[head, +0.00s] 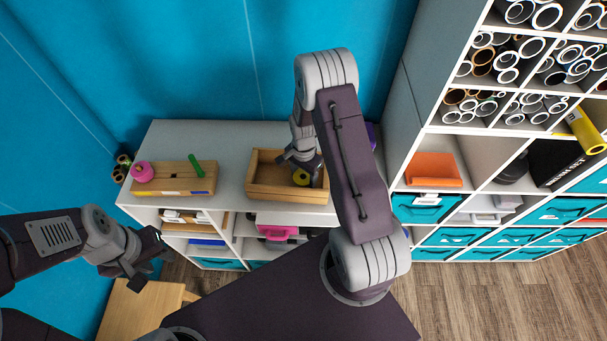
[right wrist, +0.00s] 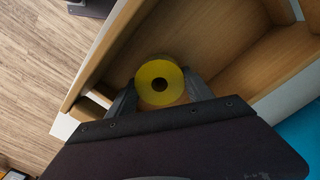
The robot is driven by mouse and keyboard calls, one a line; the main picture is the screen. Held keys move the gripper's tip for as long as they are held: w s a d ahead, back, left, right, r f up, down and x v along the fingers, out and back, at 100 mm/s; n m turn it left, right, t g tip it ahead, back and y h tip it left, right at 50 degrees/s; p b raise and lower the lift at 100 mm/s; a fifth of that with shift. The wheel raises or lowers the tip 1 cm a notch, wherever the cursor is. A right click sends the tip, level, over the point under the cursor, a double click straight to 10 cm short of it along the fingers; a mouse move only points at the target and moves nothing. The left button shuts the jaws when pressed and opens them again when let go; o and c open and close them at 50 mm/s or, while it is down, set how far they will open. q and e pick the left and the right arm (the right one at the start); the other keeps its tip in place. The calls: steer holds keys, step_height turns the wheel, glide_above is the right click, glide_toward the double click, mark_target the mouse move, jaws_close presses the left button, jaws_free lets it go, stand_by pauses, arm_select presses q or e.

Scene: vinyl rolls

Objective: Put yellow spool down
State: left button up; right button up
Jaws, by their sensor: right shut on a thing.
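The yellow spool (head: 301,178) is inside the wooden box (head: 262,190) on top of the white shelf unit. In the right wrist view the yellow spool (right wrist: 159,82) shows its round end with a dark centre hole. My right gripper (head: 306,172) reaches down into the box and is shut on the spool. In the right wrist view its two fingers stand on either side of the spool. Whether the spool touches the box floor, I cannot tell. My left gripper (head: 143,262) is empty, away to the lower left in front of the shelf; its finger gap is unclear.
A wooden rack (head: 172,184) with a pink spool (head: 142,172) and a green item (head: 196,166) stands left of the box. A purple item (head: 371,135) is partly hidden behind my right arm. A tall shelf (head: 440,132) with rolls stands right. A wooden stool (head: 140,310) is below my left gripper.

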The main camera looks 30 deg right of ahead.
steer(key=shift+f, duration=0.15)
steer(key=o, duration=1.8)
steer(key=shift+c, duration=0.2)
